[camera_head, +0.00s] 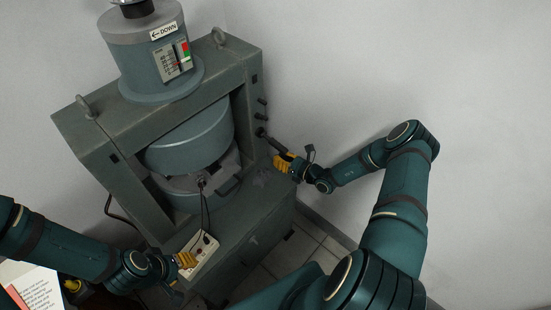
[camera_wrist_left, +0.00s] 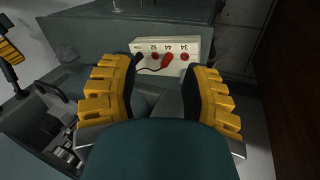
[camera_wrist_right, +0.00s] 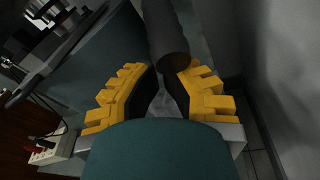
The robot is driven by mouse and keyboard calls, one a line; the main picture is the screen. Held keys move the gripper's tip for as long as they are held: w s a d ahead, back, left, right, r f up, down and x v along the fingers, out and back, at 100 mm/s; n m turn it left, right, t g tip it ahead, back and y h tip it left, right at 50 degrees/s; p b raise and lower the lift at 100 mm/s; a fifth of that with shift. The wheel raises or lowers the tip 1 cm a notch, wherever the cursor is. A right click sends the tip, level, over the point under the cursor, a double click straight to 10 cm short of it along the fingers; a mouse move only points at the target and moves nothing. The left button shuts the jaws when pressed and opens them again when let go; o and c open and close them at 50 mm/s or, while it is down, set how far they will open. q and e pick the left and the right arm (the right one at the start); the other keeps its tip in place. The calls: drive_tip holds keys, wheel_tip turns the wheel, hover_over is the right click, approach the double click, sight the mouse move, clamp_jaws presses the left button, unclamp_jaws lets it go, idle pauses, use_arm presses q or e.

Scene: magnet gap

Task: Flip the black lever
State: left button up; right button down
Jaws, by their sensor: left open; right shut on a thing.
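The black lever (camera_head: 273,143) sticks out from the right side of the grey-green magnet machine (camera_head: 85,140). My right gripper (camera_head: 284,162) is at the lever's outer end. In the right wrist view the lever is a dark round bar (camera_wrist_right: 168,40) running in between the yellow fingers (camera_wrist_right: 165,95), which are shut on it. My left gripper (camera_head: 186,260) is open and empty beside a white socket box (camera_head: 205,248). In the left wrist view the open fingers (camera_wrist_left: 160,95) stand apart in front of that box (camera_wrist_left: 198,45).
The socket box bears the numbers 52, 44 and 34, with a red plug (camera_wrist_left: 167,61) and a black plug on cables. A cylinder with a DOWN arrow label (camera_head: 164,31) and a scale tops the machine. A white wall (camera_head: 340,60) stands behind and to the right.

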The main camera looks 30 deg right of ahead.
use_arm(q)
wheel_tip(320, 180, up, 13)
drive_tip(key=w+a+p, duration=0.1)
drive_tip(key=p, duration=1.1)
drive_tip(key=shift+w+a+r+t, duration=0.2)
drive_tip(key=shift+w+a+t, duration=0.1)
drive_tip(key=shift+w, duration=0.1)
use_arm(e)
wheel_tip(320, 180, up, 8)
drive_tip(key=g+h, duration=0.3)
drive_tip(key=g, duration=0.4)
drive_tip(key=shift+s+r+m, duration=0.15)
drive_tip(key=shift+s+m, duration=0.15)
drive_tip(key=shift+s, duration=0.05)
use_arm(q)
drive_tip(key=shift+r, duration=0.1)
use_arm(e)
drive_tip(key=shift+w+d+r, duration=0.1)
drive_tip(key=shift+r, duration=0.15)
